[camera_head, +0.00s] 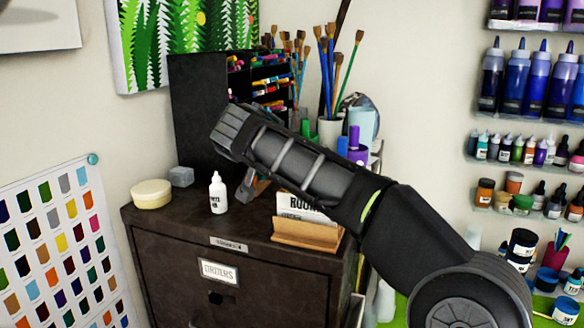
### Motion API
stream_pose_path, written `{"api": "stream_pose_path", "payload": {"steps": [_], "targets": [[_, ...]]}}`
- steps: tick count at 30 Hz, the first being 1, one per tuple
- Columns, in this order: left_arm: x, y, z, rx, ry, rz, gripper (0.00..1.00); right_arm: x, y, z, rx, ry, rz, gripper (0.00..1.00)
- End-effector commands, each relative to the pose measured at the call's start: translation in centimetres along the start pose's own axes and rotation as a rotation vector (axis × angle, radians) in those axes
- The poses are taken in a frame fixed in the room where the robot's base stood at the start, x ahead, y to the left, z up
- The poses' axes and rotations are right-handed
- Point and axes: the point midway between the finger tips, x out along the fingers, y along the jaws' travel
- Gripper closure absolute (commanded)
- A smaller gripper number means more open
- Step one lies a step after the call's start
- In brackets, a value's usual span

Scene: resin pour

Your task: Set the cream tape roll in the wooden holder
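A cream tape roll (151,193) lies flat on the top of the dark cabinet, at its left end. A light wooden holder (306,236) sits at the cabinet top's front right, with a white card (305,207) lettered "ROOM" standing in or behind it. My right arm comes in from the lower right and crosses above the cabinet. Its far end is up and to the right of the roll, apart from it. A small grey and brown piece (254,188) under the arm is partly hidden and unclear. My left gripper is out of view.
A white dropper bottle (218,193) stands between roll and holder. A grey block (181,177) sits behind the roll. A black marker rack (198,110) and a brush cup (330,131) stand at the back. The front left of the cabinet top (175,222) is clear.

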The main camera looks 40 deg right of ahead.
Motion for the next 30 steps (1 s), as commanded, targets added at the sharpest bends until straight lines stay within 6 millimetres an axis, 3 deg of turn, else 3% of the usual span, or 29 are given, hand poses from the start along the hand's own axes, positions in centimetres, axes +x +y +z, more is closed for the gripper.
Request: {"api": "stream_pose_path", "payload": {"steps": [10,11,19,25,30], "targets": [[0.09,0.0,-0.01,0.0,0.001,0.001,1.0,0.05,0.0,0.07,0.0,0.0,0.0,1.0],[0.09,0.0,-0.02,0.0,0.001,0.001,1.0,0.05,0.0,0.07,0.0,0.0,0.0,0.73],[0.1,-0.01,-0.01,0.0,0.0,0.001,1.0,0.05,0.01,0.07,0.0,0.0,0.0,0.5],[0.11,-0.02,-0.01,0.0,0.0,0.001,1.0,0.06,0.0,0.09,0.0,0.0,0.0,0.49],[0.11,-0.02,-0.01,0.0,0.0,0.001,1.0,0.06,0.0,0.09,0.0,0.0,0.0,0.35]]}}
